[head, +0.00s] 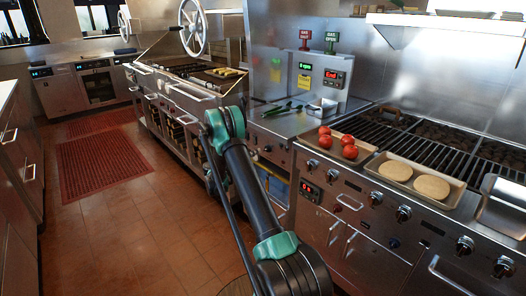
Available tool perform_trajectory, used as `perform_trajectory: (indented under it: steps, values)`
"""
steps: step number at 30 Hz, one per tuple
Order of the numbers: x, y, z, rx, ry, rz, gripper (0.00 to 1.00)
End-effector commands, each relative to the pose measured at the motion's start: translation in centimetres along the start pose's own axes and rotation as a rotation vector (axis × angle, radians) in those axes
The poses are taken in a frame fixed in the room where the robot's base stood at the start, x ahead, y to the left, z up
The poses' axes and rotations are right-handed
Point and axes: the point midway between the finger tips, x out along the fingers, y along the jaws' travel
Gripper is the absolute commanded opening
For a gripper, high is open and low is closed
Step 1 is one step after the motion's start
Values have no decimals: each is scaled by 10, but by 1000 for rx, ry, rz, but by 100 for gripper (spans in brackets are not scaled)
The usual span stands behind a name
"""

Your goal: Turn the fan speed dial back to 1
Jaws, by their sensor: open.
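I cannot tell which control is the fan speed dial; no label for it is readable. Candidates include a wall control panel (321,75) with a green display and a red display, and several dark knobs along the grill front, such as a knob (376,198) and another knob (403,213). A small panel with a red digit (310,190) sits low on the grill's left front. My black and teal arm rises from the bottom centre and bends at an elbow before the counter. My gripper's fingers are not visible; the arm hides what lies behind it.
Tomatoes (349,152) sit on a tray, beside a tray of round patties (431,187), at the grill's front edge. A metal pan (504,205) stands at right. Tongs (279,109) lie on the counter. The tiled floor (120,240) is clear at left, with a red mat (105,168).

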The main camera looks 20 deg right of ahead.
Motion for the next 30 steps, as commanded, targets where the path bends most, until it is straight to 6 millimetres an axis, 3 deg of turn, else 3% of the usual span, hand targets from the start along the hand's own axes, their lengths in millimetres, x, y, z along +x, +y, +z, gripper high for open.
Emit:
perform_trajectory:
  steps: [3,10,16,24,30]
  values:
    - [25,1,1,0,-2,2,55]
    - [58,0,0,0,-1,0,55]
    - [70,0,0,0,0,-1,55]
    - [71,0,0,0,0,-1,55]
    - [71,0,0,0,0,-1,31]
